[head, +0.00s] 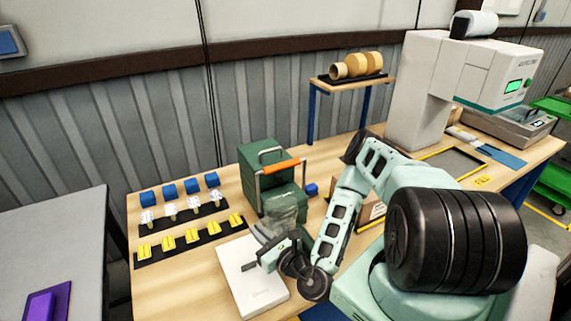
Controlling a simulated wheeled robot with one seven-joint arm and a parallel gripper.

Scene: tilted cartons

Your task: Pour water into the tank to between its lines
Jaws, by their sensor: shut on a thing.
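My gripper (272,254) is shut on a clear, see-through vessel (287,212), which looks tilted and sits just above and in front of the gripper. The vessel overlaps the lower front of a green machine (257,177) with an orange-gripped handle (282,167). I cannot tell whether the vessel touches the machine. No tank with lines can be made out; it may be hidden behind the vessel or my arm. The water level and any flow are too small to see.
A white flat box (243,282) lies under the gripper. A shelf with tape rolls (356,66) and a white machine (425,85) stand behind. A carton (371,213) is partly behind my arm.

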